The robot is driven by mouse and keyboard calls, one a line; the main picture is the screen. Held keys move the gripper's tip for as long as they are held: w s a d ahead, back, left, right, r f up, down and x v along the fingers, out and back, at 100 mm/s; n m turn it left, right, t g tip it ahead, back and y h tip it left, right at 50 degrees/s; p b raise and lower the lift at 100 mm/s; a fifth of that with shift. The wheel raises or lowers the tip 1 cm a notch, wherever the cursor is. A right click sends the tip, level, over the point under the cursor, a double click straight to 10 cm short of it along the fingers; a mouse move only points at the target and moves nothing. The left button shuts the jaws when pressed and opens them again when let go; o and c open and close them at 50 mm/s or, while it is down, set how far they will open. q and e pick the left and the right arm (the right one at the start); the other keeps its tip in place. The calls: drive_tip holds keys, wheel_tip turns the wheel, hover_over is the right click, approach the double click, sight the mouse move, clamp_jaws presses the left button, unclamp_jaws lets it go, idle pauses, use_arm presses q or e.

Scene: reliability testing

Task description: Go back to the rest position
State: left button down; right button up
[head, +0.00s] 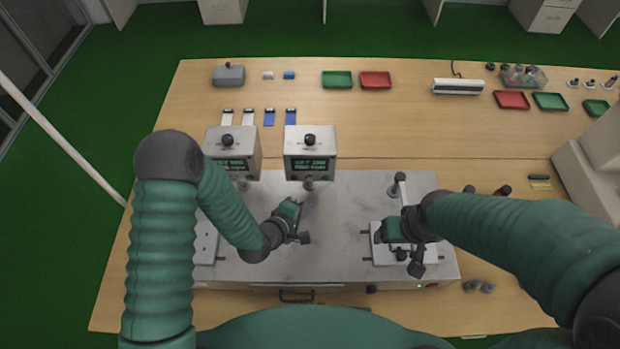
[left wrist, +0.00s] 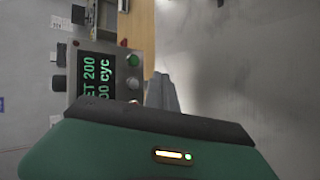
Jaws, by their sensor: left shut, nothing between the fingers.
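My left gripper (head: 306,205) is over the middle of the grey metal test platform (head: 345,210), below the right-hand display box. It is shut and empty. In the left wrist view its grey fingers (left wrist: 162,94) show beyond my green and black wrist housing. My right gripper (head: 382,234) is at the white plate fixture (head: 382,257) on the platform's right side. Its fingers are too small and hidden to tell whether they are open or whether they touch the fixture.
Two display boxes (head: 232,148) (head: 310,148) with green text stand at the platform's back edge; one also shows in the left wrist view (left wrist: 100,80). Trays (head: 337,80) (head: 376,80), blue and white pieces and a grey box (head: 228,75) lie farther back. A large pale machine (head: 597,165) stands right.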

use_arm(q)
drive_tip(key=s+a+m+g+y+b, duration=0.2)
drive_tip(key=a+m+y+b, duration=0.15)
drive_tip(key=a, duration=0.35)
drive_tip(key=s+a+m+g+y+b, duration=0.2)
drive_tip(key=a+m+b, duration=0.3)
drive_tip(key=a, duration=0.2)
drive_tip(key=s+a+r+m+g+b, duration=0.2)
drive_tip(key=s+a+m, duration=0.2)
drive_tip(key=s, duration=0.6)
drive_tip(key=shift+s+a+g+y+b, duration=0.4)
drive_tip(key=shift+a+y, duration=0.05)
drive_tip(key=shift+a, duration=0.05)
drive_tip(key=shift+s, duration=0.1)
